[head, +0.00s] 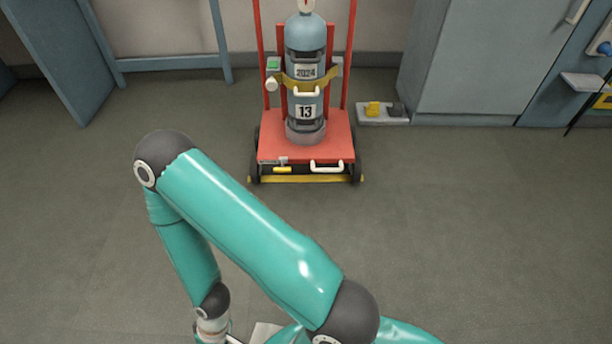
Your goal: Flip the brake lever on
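A red trolley (270,142) stands at the back centre and carries a grey-blue gas cylinder (305,80) marked 13, upright behind a yellow strap. A small yellow-handled lever (283,169), which looks like the brake lever, sits at the left of the trolley's front edge. It lies about level; I cannot tell whether it is on or off. A white handle (327,167) is to its right on the same edge. One of my teal arms crosses the lower middle, well in front of the trolley. Its wrist runs out at the bottom edge, and neither gripper's fingers show.
A yellow bar (308,179) runs low along the trolley's front. A grey block with a yellow piece (382,113) lies on the floor right of the trolley. Grey-blue cabinets (480,60) stand at the right. The floor before the trolley is clear apart from my arm.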

